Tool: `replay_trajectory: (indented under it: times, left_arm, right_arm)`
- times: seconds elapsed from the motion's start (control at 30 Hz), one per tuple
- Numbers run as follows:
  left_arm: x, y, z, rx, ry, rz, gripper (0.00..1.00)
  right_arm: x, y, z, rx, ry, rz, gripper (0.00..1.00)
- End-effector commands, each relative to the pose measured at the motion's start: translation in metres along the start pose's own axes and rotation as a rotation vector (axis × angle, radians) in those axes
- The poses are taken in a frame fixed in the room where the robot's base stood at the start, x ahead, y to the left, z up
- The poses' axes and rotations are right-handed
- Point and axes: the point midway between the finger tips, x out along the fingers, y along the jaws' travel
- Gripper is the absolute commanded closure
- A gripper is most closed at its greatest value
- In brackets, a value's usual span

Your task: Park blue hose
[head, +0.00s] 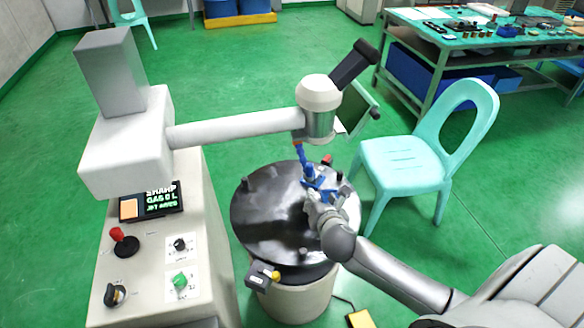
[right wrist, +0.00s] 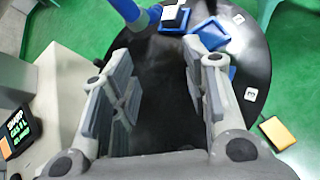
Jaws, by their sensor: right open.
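The blue hose (head: 301,155) hangs below the white machine head (head: 318,95) and reaches down toward the round black table top (head: 262,225). It also shows at the top of the right wrist view (right wrist: 128,10). Blue square-edged pieces lie beside its lower end on the black top, clearest in the right wrist view (right wrist: 212,34). I cannot tell whether the hose touches them. My right gripper (head: 322,194) is over the black top, close to the blue pieces. In the right wrist view its fingers (right wrist: 160,75) are apart with nothing between them. My left gripper is not in view.
A control cabinet with a small display (head: 150,203), a red knob and other knobs stands at left. A turquoise chair (head: 405,165) stands right of the drum-like table. Green floor is open behind.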

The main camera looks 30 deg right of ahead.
Motion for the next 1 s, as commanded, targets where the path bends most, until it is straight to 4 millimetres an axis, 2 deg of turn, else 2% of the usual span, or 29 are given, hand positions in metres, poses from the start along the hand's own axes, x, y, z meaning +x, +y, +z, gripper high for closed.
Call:
replay_trajectory:
  times: [0.03,0.13,0.23,0.37,0.47,0.8,1.0]
  left_arm:
    - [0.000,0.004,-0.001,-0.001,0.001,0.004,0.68]
    - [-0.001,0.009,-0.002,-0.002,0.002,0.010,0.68]
    - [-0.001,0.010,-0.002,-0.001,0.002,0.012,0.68]
    - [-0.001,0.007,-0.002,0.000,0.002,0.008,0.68]
    - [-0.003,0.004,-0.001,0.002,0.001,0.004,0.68]
    - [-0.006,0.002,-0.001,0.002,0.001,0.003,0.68]
    - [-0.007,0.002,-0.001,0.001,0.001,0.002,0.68]
  right_arm:
    - [-0.002,0.006,0.017,-0.093,-0.040,0.015,0.57]
    - [-0.007,0.015,0.040,-0.237,-0.096,0.028,0.57]
    - [-0.009,0.020,0.050,-0.312,-0.124,0.032,0.57]
    - [-0.004,0.021,0.054,-0.337,-0.134,0.031,0.57]
    - [0.007,0.022,0.056,-0.334,-0.133,0.031,0.57]
    - [0.064,0.025,0.062,-0.332,-0.131,0.030,0.57]
    - [0.087,0.026,0.065,-0.331,-0.131,0.031,0.57]
